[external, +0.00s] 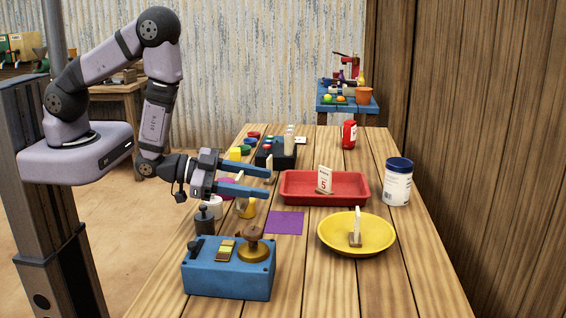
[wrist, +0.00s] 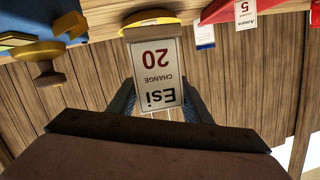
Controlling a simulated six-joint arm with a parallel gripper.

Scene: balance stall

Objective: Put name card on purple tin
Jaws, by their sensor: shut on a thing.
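My gripper (external: 269,180) is shut on a name card (wrist: 156,75), held above the table. In the wrist view the card reads "Esi", "CHANGE", "20" upside down, with its brown base at the top. In the external view the card (external: 269,166) shows edge-on between the blue fingers. A purple round thing (external: 229,181), probably the purple tin, shows partly behind the gripper; its rim is mostly hidden. A flat purple square (external: 284,222) lies on the table in front of and below the gripper.
A yellow dish (external: 335,243) holds a card on a base. A red tray (external: 345,201) holds an "Amara 5" card (external: 325,180). A white canister (external: 397,187) stands to the right. A blue box (external: 229,279) with a brass knob stands at the front left, beside a dark weight (external: 204,221).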

